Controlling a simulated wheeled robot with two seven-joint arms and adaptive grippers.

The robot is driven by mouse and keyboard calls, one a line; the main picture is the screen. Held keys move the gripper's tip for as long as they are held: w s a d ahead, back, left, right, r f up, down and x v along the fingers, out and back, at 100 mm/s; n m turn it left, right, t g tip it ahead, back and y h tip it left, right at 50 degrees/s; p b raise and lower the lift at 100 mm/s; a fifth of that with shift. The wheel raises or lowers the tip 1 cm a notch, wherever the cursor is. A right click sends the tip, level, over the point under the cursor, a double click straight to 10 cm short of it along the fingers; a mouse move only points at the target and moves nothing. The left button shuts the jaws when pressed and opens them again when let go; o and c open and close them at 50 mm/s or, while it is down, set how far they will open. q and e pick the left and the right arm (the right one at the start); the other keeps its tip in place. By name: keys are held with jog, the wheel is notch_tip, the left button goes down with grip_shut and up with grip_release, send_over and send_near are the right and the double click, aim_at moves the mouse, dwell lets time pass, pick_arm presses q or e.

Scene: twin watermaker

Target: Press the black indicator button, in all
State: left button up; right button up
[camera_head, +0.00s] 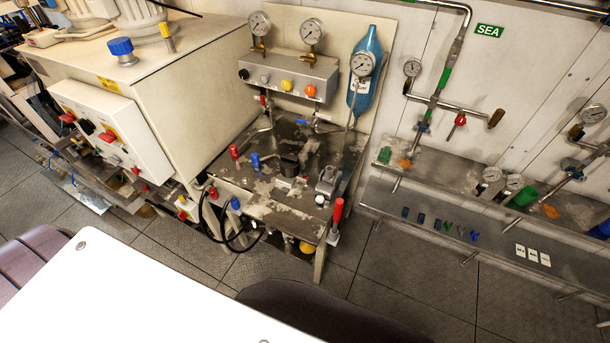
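Two black knob-like parts show, and I cannot tell which is the black indicator button. One black knob (244,74) is at the left end of a grey metal box (290,74) under the pressure gauges, in a row with a grey, a yellow (287,85) and an orange (310,91) knob. The other black knob (88,127) is on a white control panel (130,118) at the left, between red switches (68,117). Neither of my grippers is in view, and nothing touches either knob.
A stained metal bench (285,205) with valves stands below the gauge box. A red-handled lever (338,211) rises at its front right. A blue cylinder (366,72) hangs on the wall. A grey shelf (480,235) with small items runs along the right. Tiled floor (400,285) is open in front.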

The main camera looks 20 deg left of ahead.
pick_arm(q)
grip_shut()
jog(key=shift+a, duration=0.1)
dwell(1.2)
